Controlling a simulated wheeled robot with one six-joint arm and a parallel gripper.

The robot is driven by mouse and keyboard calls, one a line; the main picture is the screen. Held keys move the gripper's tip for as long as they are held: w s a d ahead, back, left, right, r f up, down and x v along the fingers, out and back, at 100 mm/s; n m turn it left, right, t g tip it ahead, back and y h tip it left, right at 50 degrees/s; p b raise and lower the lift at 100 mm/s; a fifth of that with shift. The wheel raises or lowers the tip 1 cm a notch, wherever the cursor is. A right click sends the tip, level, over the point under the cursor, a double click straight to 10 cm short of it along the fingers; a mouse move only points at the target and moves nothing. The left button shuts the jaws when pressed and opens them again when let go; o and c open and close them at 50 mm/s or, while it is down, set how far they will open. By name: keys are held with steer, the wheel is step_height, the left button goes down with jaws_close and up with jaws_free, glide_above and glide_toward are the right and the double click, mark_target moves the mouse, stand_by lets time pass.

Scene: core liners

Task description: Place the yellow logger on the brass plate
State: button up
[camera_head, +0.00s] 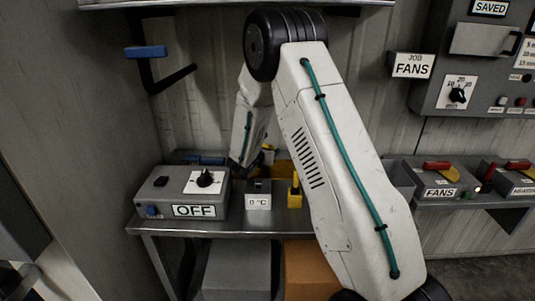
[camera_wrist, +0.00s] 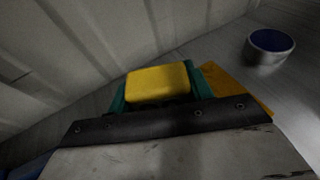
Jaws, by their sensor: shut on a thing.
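The yellow logger (camera_wrist: 158,84) is a yellow block between the teal fingers of my gripper (camera_wrist: 160,92) in the wrist view. My gripper is shut on it. The brass plate (camera_wrist: 238,93) shows as a flat orange-yellow sheet to the right, partly hidden behind the right finger and gripper body. In the head view, the brass plate (camera_head: 284,168) is partly hidden by my arm at the back of the bench, and my gripper is mostly hidden. I cannot tell whether the logger touches the plate or the surface.
A blue-topped metal cup (camera_wrist: 268,46) stands beyond the plate. On the bench are a grey OFF box (camera_head: 183,192) with a knob, a 0 °C box (camera_head: 258,194) and a small yellow item (camera_head: 295,197). A FANS box (camera_head: 438,178) is on the right. The wall stands close behind.

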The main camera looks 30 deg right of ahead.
steer(key=shift+f, duration=0.45)
steer(key=shift+f, duration=0.15)
steer(key=o, duration=1.1)
